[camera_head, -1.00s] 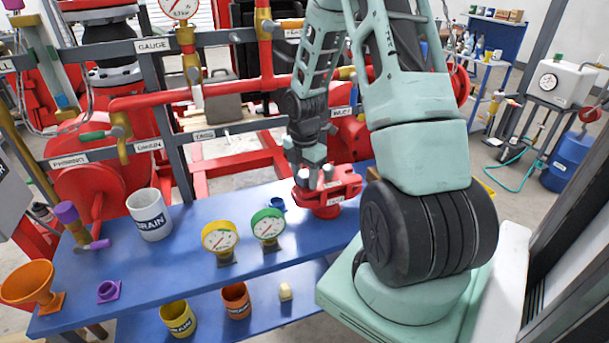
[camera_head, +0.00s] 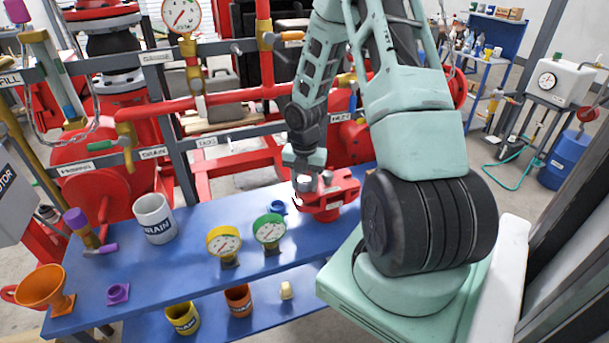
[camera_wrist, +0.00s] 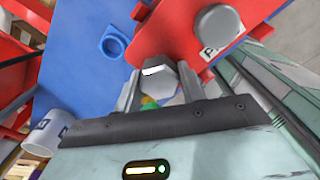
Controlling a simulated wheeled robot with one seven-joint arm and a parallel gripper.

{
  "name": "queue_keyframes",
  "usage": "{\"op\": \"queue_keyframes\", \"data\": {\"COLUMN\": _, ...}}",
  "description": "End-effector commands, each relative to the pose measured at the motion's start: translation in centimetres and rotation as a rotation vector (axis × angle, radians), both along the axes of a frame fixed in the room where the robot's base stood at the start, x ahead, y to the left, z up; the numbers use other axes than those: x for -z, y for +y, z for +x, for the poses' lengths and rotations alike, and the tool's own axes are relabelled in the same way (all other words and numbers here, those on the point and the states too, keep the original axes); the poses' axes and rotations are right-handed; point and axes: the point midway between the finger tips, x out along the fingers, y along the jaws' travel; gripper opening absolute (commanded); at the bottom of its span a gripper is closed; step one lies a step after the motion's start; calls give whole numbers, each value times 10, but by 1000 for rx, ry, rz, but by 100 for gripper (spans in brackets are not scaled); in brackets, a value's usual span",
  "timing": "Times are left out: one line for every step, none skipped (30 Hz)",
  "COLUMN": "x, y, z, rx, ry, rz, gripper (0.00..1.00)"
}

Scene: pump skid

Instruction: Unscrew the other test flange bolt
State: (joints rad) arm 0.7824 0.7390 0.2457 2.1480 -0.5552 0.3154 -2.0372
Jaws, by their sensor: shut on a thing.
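The red test flange (camera_head: 330,200) stands on the blue bench and also shows at the top of the wrist view (camera_wrist: 180,35). My gripper (camera_head: 302,186) is at the flange's left side. In the wrist view my gripper's two grey fingers (camera_wrist: 160,88) are closed on a grey hex-headed bolt (camera_wrist: 156,72). My fingers and the flange edge hide the bolt's shank, so I cannot tell whether it is still in the flange. A second grey bolt (camera_wrist: 217,26) sits in the flange, outside my fingers; it also shows in the head view (camera_head: 327,177).
A blue ring-shaped part (camera_wrist: 113,41) lies on the blue bench (camera_head: 190,262) beside the flange. A white mug (camera_head: 153,218) stands left. Red pipes and grey rails run behind.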

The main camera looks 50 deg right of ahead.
Motion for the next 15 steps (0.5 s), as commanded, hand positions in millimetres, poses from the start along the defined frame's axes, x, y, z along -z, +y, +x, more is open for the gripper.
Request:
{"op": "queue_keyframes", "data": {"x": -4, "y": 0, "z": 0, "rx": -39, "ry": 0, "rz": 1, "gripper": 16}}
{"op": "queue_keyframes", "data": {"x": -4, "y": 0, "z": 0, "rx": -63, "ry": 1, "rz": 2, "gripper": 16}}
{"op": "queue_keyframes", "data": {"x": -4, "y": 0, "z": 0, "rx": -95, "ry": 0, "rz": 1, "gripper": 16}}
{"op": "queue_keyframes", "data": {"x": -4, "y": 0, "z": 0, "rx": -120, "ry": 0, "rz": 1, "gripper": 16}}
{"op": "queue_keyframes", "data": {"x": -4, "y": 0, "z": 0, "rx": -144, "ry": 1, "rz": 1, "gripper": 16}}
{"op": "queue_keyframes", "data": {"x": -4, "y": 0, "z": 0, "rx": -176, "ry": 2, "rz": 2, "gripper": 16}}
{"op": "queue_keyframes", "data": {"x": -4, "y": 0, "z": -1, "rx": -200, "ry": 2, "rz": 2, "gripper": 16}}
{"op": "queue_keyframes", "data": {"x": -4, "y": 0, "z": 0, "rx": -224, "ry": 2, "rz": 2, "gripper": 16}}
{"op": "queue_keyframes", "data": {"x": -4, "y": 0, "z": 0, "rx": -256, "ry": 1, "rz": 1, "gripper": 16}}
{"op": "queue_keyframes", "data": {"x": -4, "y": 0, "z": 0, "rx": -280, "ry": 1, "rz": 1, "gripper": 16}}
{"op": "queue_keyframes", "data": {"x": -4, "y": 0, "z": 0, "rx": -304, "ry": 1, "rz": 2, "gripper": 16}}
{"op": "queue_keyframes", "data": {"x": -4, "y": 0, "z": 0, "rx": -337, "ry": 1, "rz": 2, "gripper": 16}}
{"op": "queue_keyframes", "data": {"x": -4, "y": 0, "z": 0, "rx": -359, "ry": 0, "rz": 1, "gripper": 16}}
{"op": "queue_keyframes", "data": {"x": -4, "y": 0, "z": 0, "rx": -383, "ry": 1, "rz": 1, "gripper": 16}}
{"op": "queue_keyframes", "data": {"x": -4, "y": 0, "z": -1, "rx": -415, "ry": 1, "rz": 2, "gripper": 16}}
